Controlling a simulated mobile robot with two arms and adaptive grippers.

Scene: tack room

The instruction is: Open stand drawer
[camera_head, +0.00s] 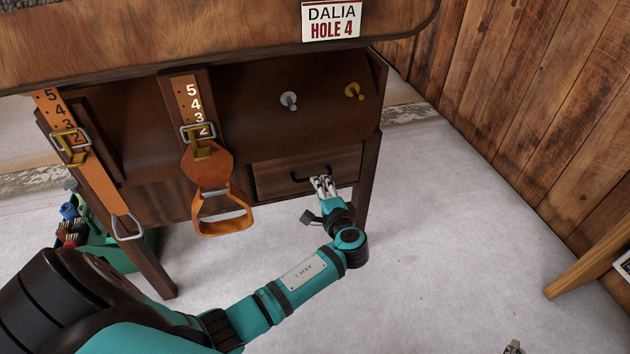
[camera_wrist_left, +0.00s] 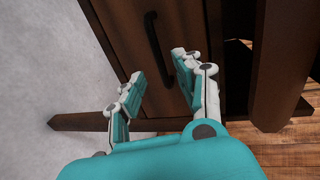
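The wooden stand (camera_head: 265,130) has a small drawer (camera_head: 275,180) low on its right side, with a dark bar handle (camera_head: 312,179). The drawer front looks flush with the stand. My left gripper (camera_head: 322,184) is right at the handle. In the left wrist view, the fingers of the left gripper (camera_wrist_left: 160,72) are apart, and the dark handle (camera_wrist_left: 155,45) runs up through the gap between them. I cannot tell whether a finger touches it. A small tip at the bottom edge, seemingly my right gripper (camera_head: 513,347), is mostly out of frame.
Leather straps with a stirrup (camera_head: 222,212) hang left of the drawer. Two knobs (camera_head: 288,99) sit above it. A green crate (camera_head: 120,252) stands at the lower left. A plank wall (camera_head: 540,90) rises at right. The pale floor (camera_head: 440,250) before the drawer is clear.

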